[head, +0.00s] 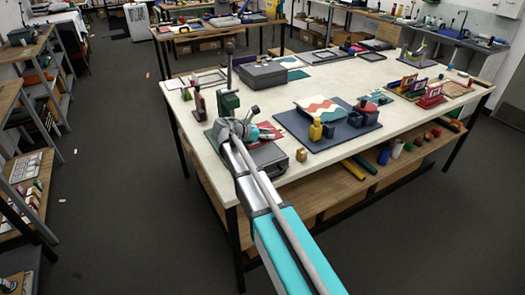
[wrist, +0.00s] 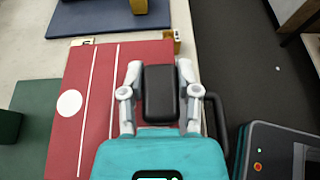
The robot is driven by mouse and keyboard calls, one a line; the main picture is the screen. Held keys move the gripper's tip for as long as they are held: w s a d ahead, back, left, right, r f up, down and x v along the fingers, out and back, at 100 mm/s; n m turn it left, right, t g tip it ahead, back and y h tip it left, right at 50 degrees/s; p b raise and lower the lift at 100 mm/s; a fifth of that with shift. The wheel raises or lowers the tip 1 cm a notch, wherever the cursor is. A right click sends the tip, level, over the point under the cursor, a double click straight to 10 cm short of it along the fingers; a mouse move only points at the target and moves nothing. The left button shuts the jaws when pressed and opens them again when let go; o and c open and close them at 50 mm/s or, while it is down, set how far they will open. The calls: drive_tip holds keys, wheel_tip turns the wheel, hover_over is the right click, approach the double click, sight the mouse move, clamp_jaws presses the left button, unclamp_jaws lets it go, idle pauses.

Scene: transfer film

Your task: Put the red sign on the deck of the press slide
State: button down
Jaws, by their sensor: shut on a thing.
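My gripper (head: 238,133) is at the left front part of the table, over a flat dark red board. In the wrist view its two fingers (wrist: 160,68) stand on either side of a black rounded block (wrist: 160,98) and are shut on it. The block looks like a handle; I cannot tell what it joins. The red deck also shows in the head view (head: 268,155). A red sign (head: 432,98) stands among other small signs at the table's right.
A green block (head: 229,102) and a grey case (head: 263,75) stand behind. A grey box with a red button (wrist: 275,155) is at lower right in the wrist view.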

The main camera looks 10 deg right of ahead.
sight(260, 152)
drive_tip(key=shift+w+a+f+b, duration=0.5)
drive_tip(key=shift+f+b, duration=0.1)
drive_tip(key=shift+f, duration=0.15)
drive_tip(key=shift+w+a+f+b, duration=0.45)
drive_tip(key=shift+f+b, duration=0.1)
drive_tip(key=shift+f, duration=0.2)
drive_tip(key=shift+w+a+f+b, duration=0.2)
drive_tip(key=shift+a+f+b, duration=0.05)
drive_tip(key=shift+f+b, duration=1.75)
drive_tip(key=shift+f, duration=0.1)
drive_tip(key=shift+c, duration=1.7)
unclamp_jaws()
